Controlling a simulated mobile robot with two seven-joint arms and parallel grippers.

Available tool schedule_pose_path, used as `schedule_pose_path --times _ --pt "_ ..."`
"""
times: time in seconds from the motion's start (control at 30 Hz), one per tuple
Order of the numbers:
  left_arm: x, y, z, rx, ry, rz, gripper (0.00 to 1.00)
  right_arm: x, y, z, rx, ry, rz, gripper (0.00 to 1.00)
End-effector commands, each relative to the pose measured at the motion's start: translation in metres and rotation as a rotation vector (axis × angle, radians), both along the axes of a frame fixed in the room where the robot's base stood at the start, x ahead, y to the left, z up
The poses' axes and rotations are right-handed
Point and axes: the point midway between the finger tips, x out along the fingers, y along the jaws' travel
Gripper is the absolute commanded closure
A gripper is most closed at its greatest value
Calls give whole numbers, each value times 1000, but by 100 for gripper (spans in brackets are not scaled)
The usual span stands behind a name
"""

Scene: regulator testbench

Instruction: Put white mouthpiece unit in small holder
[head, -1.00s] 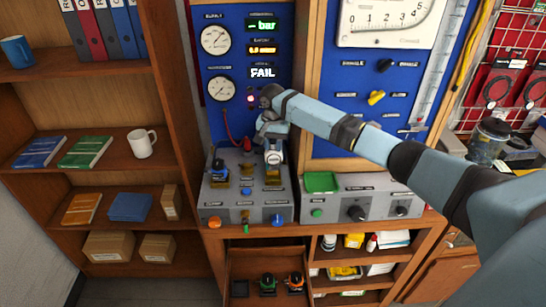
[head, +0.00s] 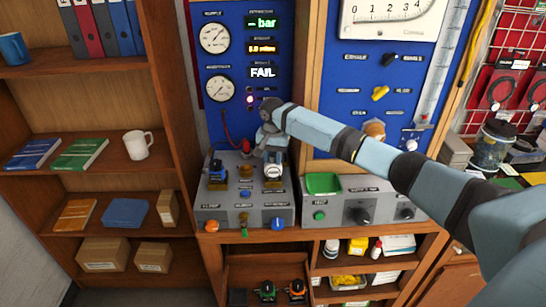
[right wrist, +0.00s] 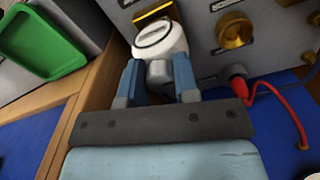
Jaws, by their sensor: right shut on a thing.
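The white mouthpiece unit (head: 273,171) is at the right-hand gold holder (head: 273,185) on top of the grey bench box. My right gripper (head: 272,156) is shut on it from behind. The right wrist view shows the round white unit (right wrist: 160,42) between the two blue fingers of my right gripper (right wrist: 156,72). The gold holder (right wrist: 152,16) shows just beyond the unit there. The unit hides where it meets the holder, so I cannot tell whether it is fully seated. My left gripper is not in view.
A blue-and-black unit (head: 217,169) sits in the left holder. A red plug (right wrist: 238,86) with a red hose is close to my right gripper. A green tray (head: 323,184) lies to the right.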

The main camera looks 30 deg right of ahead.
Motion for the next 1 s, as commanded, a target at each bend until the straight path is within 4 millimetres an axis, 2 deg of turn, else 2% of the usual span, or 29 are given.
schedule_pose_path --times 0.03,0.1,0.13,0.47,0.67,1.0 --pt "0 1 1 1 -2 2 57 0 0 0 1 1 0 67" --pt "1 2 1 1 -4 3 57 0 0 0 0 0 0 50" --pt "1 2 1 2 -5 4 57 0 0 -1 0 0 0 46" --pt "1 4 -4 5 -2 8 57 0 0 2 -1 -2 0 46" --pt "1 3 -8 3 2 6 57 1 0 33 1 -5 0 46" --pt "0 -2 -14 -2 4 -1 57 1 0 102 1 -4 0 46"
